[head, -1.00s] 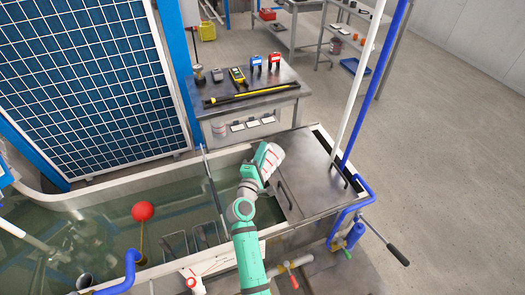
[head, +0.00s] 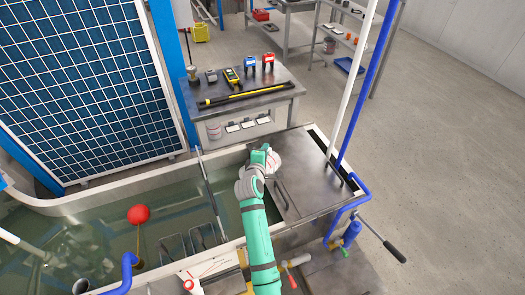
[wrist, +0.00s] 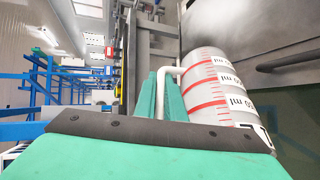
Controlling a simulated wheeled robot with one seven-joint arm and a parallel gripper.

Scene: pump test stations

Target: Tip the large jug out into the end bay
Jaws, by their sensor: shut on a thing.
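My gripper (wrist: 158,95) is shut on the handle of a large white jug (wrist: 212,90) with red graduation lines and ml labels. The jug looks tipped well over onto its side, judging by the sideways room in the wrist view. Its mouth is hidden, and I cannot see any liquid leaving it. In the head view the jug (head: 275,160) is at the end of my arm, partly hidden by it, above the tank's right end near the left edge of the metal cover. The end bay (head: 231,212) shows as dark green water between the dividing screen and that cover.
The metal cover (head: 308,172) has a bar handle. The dividing screen (head: 208,190) crosses the tank. A red float (head: 138,214) stands in the water to the left. White and blue pipes rise at the right. A bench (head: 262,92) with instruments stands behind.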

